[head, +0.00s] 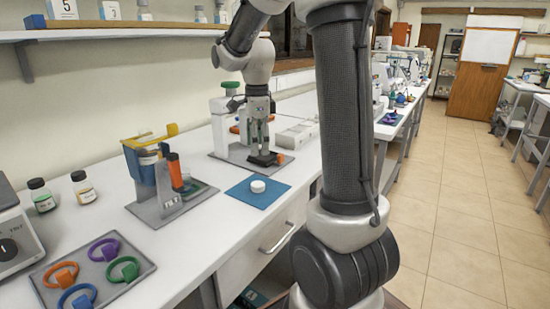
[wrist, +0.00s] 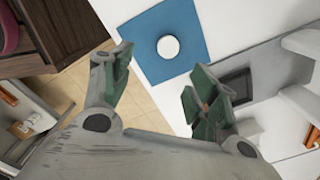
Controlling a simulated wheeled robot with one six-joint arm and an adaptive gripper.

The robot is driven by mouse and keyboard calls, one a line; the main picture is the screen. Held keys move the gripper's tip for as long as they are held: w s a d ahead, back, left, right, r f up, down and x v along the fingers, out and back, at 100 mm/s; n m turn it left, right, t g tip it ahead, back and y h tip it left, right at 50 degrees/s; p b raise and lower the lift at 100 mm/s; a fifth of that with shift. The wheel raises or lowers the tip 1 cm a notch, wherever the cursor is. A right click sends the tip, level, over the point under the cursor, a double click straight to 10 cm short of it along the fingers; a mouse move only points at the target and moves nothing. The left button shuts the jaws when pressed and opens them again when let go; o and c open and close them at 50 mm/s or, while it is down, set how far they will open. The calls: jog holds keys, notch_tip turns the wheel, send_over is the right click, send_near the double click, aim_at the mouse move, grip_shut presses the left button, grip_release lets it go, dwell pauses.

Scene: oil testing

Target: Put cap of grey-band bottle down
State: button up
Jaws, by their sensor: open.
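A round white cap (head: 258,186) lies on the blue mat (head: 238,192) at the front of the bench. In the wrist view the same white cap (wrist: 168,47) sits alone on the blue mat (wrist: 193,22), just beyond my fingertips and touched by neither. My gripper (head: 258,142) hangs over the grey base plate behind the mat, with its fingers pointing down. In the wrist view my gripper (wrist: 158,72) has its two green-padded fingers spread wide with nothing between them. I cannot pick out a grey-band bottle with certainty.
A blue-and-yellow stand (head: 150,172) is left of the mat. Small dark-capped bottles, one green-banded (head: 41,196) and one pale-labelled (head: 84,187), stand farther left. A grey tray (head: 140,268) holds coloured rings at front left. A white device (head: 224,122) stands near my gripper.

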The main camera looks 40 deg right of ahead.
jog(key=s+a+r+n+t, duration=0.2)
jog(key=s+n, duration=0.9)
jog(key=s+a+r+n+t, duration=0.2)
jog(key=s+n, duration=0.8)
jog(key=n, duration=0.1)
jog(key=shift+s+r+n, duration=0.2)
jog(key=shift+s+n, duration=0.1)
jog(key=shift+s, duration=0.05)
jog(key=shift+a, duration=0.1)
